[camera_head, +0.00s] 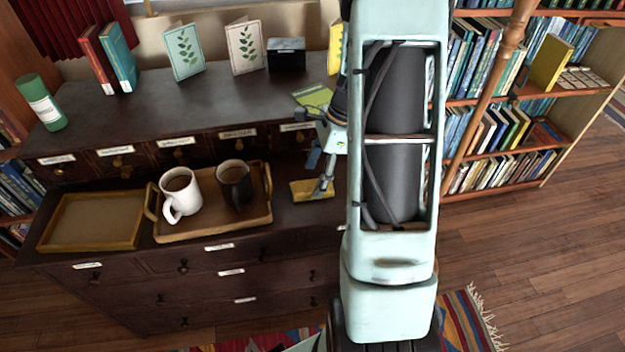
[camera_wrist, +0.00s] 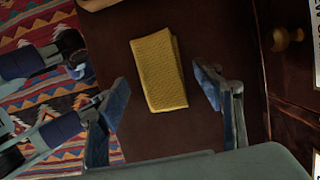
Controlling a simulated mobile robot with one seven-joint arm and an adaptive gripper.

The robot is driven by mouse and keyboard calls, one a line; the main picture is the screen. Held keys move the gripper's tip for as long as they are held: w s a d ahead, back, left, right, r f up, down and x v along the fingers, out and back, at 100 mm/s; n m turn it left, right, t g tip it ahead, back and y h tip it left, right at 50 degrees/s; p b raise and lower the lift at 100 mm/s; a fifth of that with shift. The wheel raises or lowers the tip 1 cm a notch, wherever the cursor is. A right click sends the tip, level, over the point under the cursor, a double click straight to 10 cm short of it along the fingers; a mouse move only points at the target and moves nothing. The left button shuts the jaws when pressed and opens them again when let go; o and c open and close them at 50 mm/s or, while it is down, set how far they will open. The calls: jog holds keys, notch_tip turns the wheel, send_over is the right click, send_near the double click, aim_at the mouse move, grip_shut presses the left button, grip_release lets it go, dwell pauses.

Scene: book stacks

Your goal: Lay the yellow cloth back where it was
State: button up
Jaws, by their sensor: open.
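The yellow cloth (camera_head: 312,189) lies folded flat on the dark wooden cabinet top, just right of the tray with the mugs. In the wrist view the cloth (camera_wrist: 158,70) is a folded rectangle on the bare dark surface, ahead of the fingers. My gripper (camera_wrist: 162,95) is open, one blue-padded finger to each side of the cloth's near end, with nothing held. In the head view my gripper (camera_head: 322,178) is over or beside the cloth; the exact height gap is hard to tell.
A wooden tray (camera_head: 226,231) holds a white mug (camera_head: 181,193) and a black mug (camera_head: 234,184). An empty shallow tray (camera_head: 92,221) stands left of it. Small drawers (camera_head: 182,154) rise behind, with a raised shelf bearing cards and books. A patterned rug (camera_wrist: 30,70) lies below.

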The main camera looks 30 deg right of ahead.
jog(key=p+v, duration=0.1)
jog(key=v, duration=0.8)
jog(key=shift+r, duration=0.1)
